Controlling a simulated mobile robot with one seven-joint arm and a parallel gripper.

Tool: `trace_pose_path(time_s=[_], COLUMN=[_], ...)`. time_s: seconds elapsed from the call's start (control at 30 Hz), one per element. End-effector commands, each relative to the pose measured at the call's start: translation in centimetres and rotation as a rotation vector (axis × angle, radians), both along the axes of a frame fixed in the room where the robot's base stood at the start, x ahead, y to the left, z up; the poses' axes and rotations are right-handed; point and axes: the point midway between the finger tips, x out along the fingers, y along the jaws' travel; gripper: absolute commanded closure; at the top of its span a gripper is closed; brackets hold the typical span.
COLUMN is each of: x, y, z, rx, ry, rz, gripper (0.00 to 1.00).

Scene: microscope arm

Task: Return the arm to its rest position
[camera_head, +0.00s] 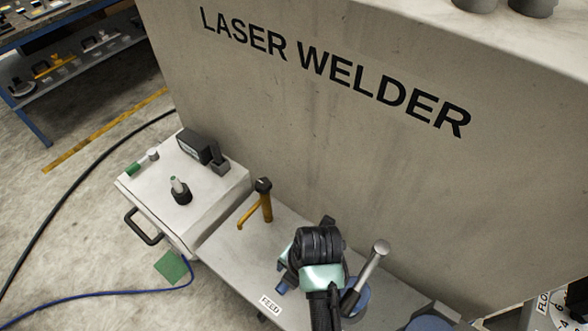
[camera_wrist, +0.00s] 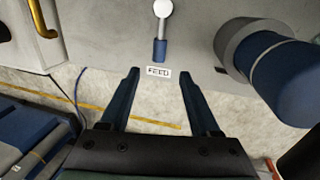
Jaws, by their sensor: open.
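My gripper (camera_wrist: 158,75) is open and empty in the wrist view, its two dark blue fingers apart on either side of the FEED label. A silver-knobbed lever (camera_wrist: 162,12) with a blue lower part stands just beyond the fingertips, apart from them. In the head view the lever (camera_head: 370,262) leans beside my dark wrist, which covers part of the bench there. A yellow post (camera_head: 264,206) with a black cap and a low side arm stands on the bench, left of my wrist. Part of a yellow piece shows in the wrist view (camera_wrist: 38,18). I cannot tell which is the task's arm.
The LASER WELDER panel (camera_head: 330,130) rises behind the bench. A white box (camera_head: 205,205) with a handle and small fittings sits left. A large blue and grey cylinder (camera_wrist: 275,70) stands right in the wrist view. Cables cross the floor at left.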

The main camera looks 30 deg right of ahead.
Motion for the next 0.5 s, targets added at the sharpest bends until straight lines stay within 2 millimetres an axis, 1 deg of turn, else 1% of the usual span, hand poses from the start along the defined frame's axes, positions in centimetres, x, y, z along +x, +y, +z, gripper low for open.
trace_pose_path(time_s=[0.03, 0.17, 0.5], x=[-0.05, -0.20, -0.19], y=[-0.06, -0.07, -0.06], z=[0.48, 1.01, 1.04], rx=[-0.001, 0.000, 0.000], ry=[-0.003, 0.000, 0.000], rz=[0.000, 0.000, 0.000], gripper=[0.37, 0.37, 0.37])
